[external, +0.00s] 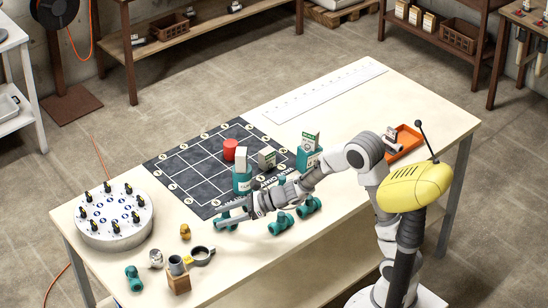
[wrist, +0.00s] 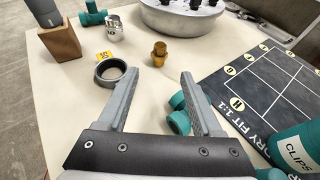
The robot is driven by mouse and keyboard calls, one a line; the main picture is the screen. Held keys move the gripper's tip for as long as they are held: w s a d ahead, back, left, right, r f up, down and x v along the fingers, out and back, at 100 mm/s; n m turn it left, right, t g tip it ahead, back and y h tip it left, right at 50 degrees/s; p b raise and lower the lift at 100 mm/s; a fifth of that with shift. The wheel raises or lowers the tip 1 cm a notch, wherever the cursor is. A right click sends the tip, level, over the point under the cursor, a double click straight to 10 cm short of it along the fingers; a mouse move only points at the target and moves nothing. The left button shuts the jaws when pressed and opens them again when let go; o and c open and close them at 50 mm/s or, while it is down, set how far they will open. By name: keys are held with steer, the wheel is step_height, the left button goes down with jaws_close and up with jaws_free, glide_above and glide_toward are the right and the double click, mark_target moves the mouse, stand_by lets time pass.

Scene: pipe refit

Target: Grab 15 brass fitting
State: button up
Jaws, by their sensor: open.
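The small brass fitting (external: 185,231) stands on the pale tabletop between the round grey-white drum and the grey ring. In the wrist view the brass fitting (wrist: 159,54) is upright just beyond my fingertips, roughly between their lines and a little right of centre. My gripper (wrist: 147,80) is open, with nothing between its fingers. In the external view my gripper (external: 221,221) reaches left over the table, to the right of the brass fitting and apart from it. A yellow tag (wrist: 103,56) with dark marks, too small to read surely, lies by the ring.
The grey ring (wrist: 115,73) is close to my left finger. A teal fitting (wrist: 180,114) is beside my right finger. A wooden block (wrist: 60,43), a silver fitting (wrist: 114,28) and the drum (wrist: 185,18) stand beyond. The dark grid mat (wrist: 265,85) is right.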

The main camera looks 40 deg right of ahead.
mark_target(181, 229)
steer(key=b+x, duration=0.2)
steer(key=x, duration=0.9)
steer(key=shift+f, duration=0.15)
steer(key=shift+r+b+x, duration=0.1)
steer(key=shift+b+x, duration=0.25)
steer(key=shift+x, duration=1.1)
steer(key=shift+r+b+x, duration=0.15)
steer(key=shift+b+x, duration=0.15)
steer(key=shift+x, duration=1.15)
steer(key=shift+a, duration=0.1)
jaws_close()
